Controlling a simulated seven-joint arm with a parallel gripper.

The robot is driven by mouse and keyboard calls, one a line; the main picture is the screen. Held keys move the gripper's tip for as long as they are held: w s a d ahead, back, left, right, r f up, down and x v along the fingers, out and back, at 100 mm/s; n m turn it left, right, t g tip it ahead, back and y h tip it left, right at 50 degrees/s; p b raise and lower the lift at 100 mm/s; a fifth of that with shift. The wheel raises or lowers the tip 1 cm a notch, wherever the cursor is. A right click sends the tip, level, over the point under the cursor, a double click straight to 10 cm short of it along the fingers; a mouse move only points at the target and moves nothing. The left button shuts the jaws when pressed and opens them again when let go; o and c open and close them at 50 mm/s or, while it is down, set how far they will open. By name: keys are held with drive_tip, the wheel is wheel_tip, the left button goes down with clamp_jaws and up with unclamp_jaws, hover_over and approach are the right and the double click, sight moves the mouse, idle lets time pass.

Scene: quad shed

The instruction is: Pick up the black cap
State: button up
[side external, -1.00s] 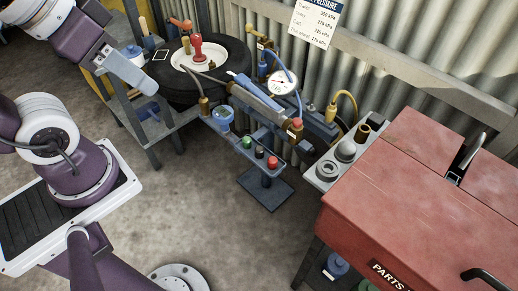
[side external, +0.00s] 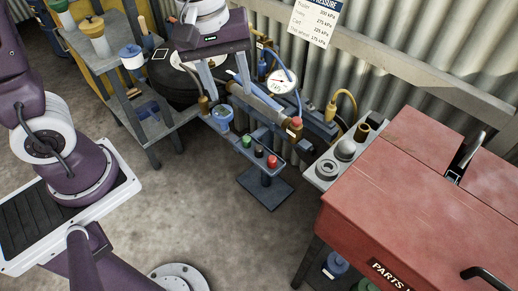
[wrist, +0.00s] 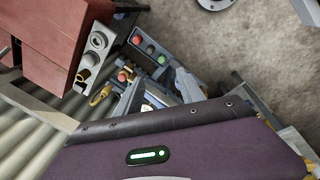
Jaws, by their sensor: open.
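The black cap (side external: 259,152) sits on a small grey-blue stand tray (side external: 285,158), between a green cap (side external: 247,140) and a red cap (side external: 272,161). In the wrist view the black cap (wrist: 150,49) shows small in the same row, above the fingers in the picture. My gripper (side external: 228,88) is open, fingers pointing down, over the bench equipment. It is above and to the left of the black cap in the side view, apart from it.
A pressure gauge (side external: 283,81) and a red-topped fitting (side external: 295,123) stand close behind the caps. A red parts washer (side external: 410,190) is at right, a shelf stand (side external: 150,115) at left. The floor in front is clear.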

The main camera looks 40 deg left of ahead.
sight(259, 147)
drive_tip(key=w+d+f+n, duration=0.1)
drive_tip(key=f, duration=0.2)
drive_tip(key=w+d+f+n+g, duration=0.1)
drive_tip(key=f+n, duration=0.1)
drive_tip(key=f, duration=0.1)
drive_tip(key=w+d+f+n+g, duration=0.1)
drive_tip(key=w+f+n, duration=0.1)
drive_tip(key=f, duration=0.9)
drive_tip(key=shift+w+d+f, duration=0.15)
drive_tip(key=shift+d+f, duration=0.1)
drive_tip(key=shift+f, duration=0.15)
clamp_jaws()
